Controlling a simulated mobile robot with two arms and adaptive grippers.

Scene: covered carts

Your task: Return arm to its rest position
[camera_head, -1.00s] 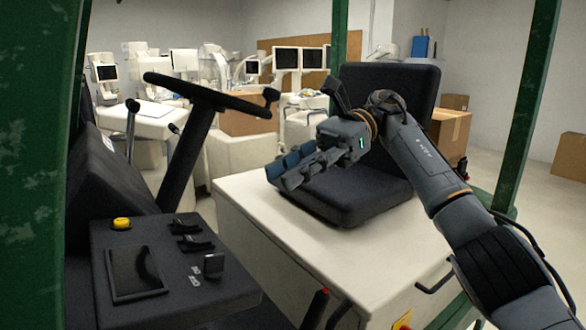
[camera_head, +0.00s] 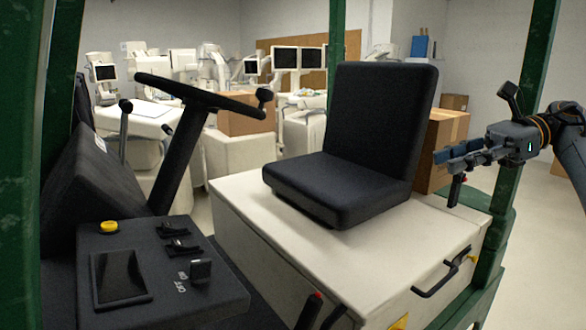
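My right gripper (camera_head: 446,159) is at the right edge of the head view, with its arm coming in from the right. Its grey-blue fingers point left, beside the cart's green right post. I see the fingers nearly edge-on, so their opening is unclear. I see nothing held in them. The black cart seat (camera_head: 375,135) stands to the left of the gripper, apart from it in the picture. My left gripper is not in view.
The cart has a steering wheel (camera_head: 197,93), a control panel (camera_head: 150,290) with a yellow button (camera_head: 108,227), a white seat box (camera_head: 300,250) and green posts (camera_head: 524,90). A red-tipped lever (camera_head: 456,190) stands below my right gripper. Cardboard boxes (camera_head: 447,125) stand behind.

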